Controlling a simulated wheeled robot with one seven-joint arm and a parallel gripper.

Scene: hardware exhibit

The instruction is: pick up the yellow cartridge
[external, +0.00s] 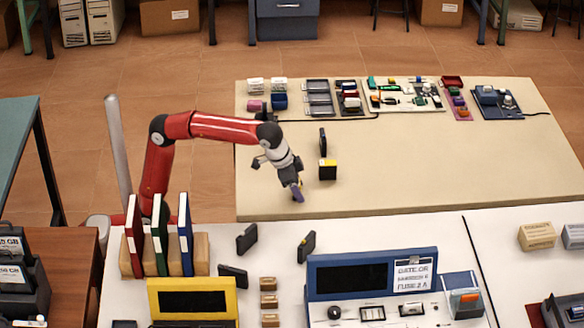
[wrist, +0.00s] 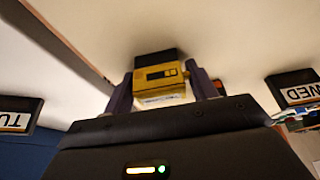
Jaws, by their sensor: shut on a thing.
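The yellow cartridge (wrist: 162,78) is between the two purple fingers of my gripper (wrist: 164,92) in the wrist view. It has a dark slot on its face and a black part at its far end. My gripper is shut on it. In the external view my gripper (external: 297,191) points down over the near part of the beige table, and the cartridge cannot be made out there. I cannot tell whether it touches the table.
A black block with a yellow band (external: 327,169) stands right of my gripper, with a dark block (external: 322,139) behind it. Kits and trays line the beige table's (external: 440,170) far edge. The nearer white table holds dark cartridges (external: 306,246), books (external: 159,234) and a blue panel (external: 372,262).

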